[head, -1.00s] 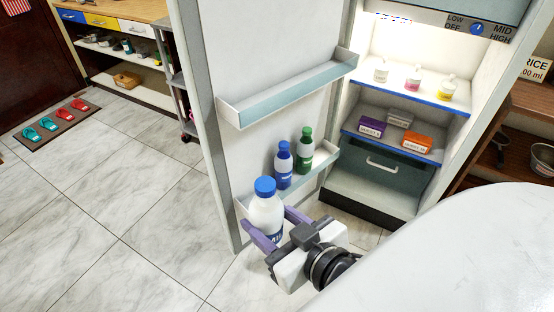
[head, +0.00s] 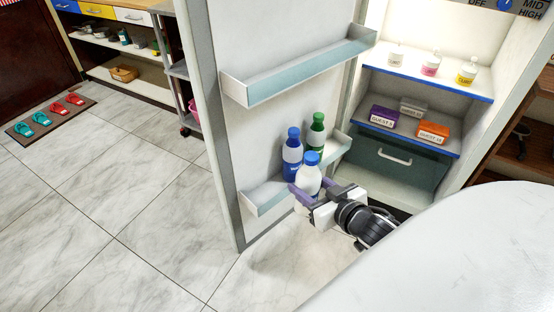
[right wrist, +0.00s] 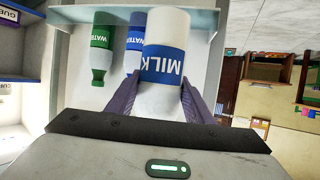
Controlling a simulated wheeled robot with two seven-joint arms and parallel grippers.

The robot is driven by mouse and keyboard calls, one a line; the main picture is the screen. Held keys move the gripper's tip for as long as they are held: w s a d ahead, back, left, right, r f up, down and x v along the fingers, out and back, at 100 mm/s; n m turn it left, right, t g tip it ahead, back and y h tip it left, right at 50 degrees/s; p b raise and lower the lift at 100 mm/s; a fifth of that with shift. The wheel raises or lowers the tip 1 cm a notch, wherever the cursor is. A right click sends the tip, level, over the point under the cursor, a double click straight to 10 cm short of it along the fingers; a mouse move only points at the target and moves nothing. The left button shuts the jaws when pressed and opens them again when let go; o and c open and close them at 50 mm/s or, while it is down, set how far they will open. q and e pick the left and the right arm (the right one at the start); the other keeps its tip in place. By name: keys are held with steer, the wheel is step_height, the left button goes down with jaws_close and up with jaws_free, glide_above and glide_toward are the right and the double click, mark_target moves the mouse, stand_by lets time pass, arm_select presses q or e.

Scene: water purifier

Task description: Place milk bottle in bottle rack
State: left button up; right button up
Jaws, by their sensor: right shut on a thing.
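The white milk bottle (head: 308,181) with a blue cap is upright at the lower door rack (head: 262,197) of the open fridge. My right gripper (head: 314,191) is shut on it; the purple fingers show on both sides of it in the right wrist view (right wrist: 163,104). The bottle is in front of a blue water bottle (head: 292,150) and a green bottle (head: 316,133), which stand in that rack. I cannot tell whether its base touches the rack floor. My left gripper is not in view.
An empty upper door shelf (head: 300,76) is above the bottles. The fridge interior holds small bottles and boxes (head: 433,131) on shelves, with a drawer (head: 392,165) below. The left part of the lower rack is free. Tiled floor (head: 110,215) lies open at left.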

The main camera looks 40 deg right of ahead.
steer(key=w, duration=0.5)
steer(key=w+f+b, duration=0.1)
steer(key=w, duration=0.4)
steer(key=w+a+f+b, duration=0.1)
steer(key=w, duration=0.4)
steer(key=shift+a, duration=0.1)
step_height(320, 180, down, 5)
steer(key=shift+r+b, duration=0.1)
steer(key=shift+b, duration=1.05)
steer(key=shift+w, duration=0.15)
steer(key=o, duration=1.1)
steer(key=shift+f, duration=0.25)
steer(key=o, duration=0.4)
